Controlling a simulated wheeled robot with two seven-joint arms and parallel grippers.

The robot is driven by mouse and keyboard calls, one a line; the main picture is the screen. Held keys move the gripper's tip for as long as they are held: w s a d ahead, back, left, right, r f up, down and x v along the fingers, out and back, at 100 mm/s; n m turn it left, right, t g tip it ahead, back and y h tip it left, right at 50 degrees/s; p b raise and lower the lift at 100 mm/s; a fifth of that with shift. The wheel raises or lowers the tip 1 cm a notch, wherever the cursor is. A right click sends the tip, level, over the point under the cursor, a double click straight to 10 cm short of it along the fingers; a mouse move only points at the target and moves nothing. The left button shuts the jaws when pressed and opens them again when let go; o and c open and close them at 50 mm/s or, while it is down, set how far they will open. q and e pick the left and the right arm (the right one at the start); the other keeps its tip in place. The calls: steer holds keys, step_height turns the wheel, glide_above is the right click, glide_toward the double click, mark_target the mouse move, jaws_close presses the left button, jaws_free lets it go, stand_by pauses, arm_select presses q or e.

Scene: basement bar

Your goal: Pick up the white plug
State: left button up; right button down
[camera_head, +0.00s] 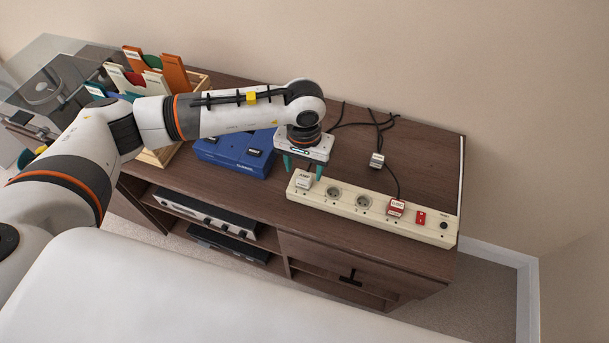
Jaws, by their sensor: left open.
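A white plug (303,182) with a dark label sits in the left end of the cream power strip (345,209), on top of the brown cabinet. My left gripper (303,171) points down just above this plug, with its two green fingers apart and nothing seen between them. I cannot tell whether the fingers touch the plug. A second pale, labelled plug (377,160) lies loose on the cabinet behind the strip. A red plug (396,207) sits farther right in the strip. My right gripper is out of view.
Black cables (378,122) run behind the strip to the wall. A blue box (235,158) stands left of my gripper. A wooden crate with coloured cards (174,73) and a turntable (45,92) are farther left. The cabinet top (430,155) is bare at the right rear.

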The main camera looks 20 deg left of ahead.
mark_target(304, 181)
arm_select(q)
steer(key=shift+f, duration=1.3)
steer(key=c, duration=1.1)
steer(key=shift+o, duration=0.2)
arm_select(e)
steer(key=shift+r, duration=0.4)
arm_select(q)
steer(key=shift+r, duration=0.1)
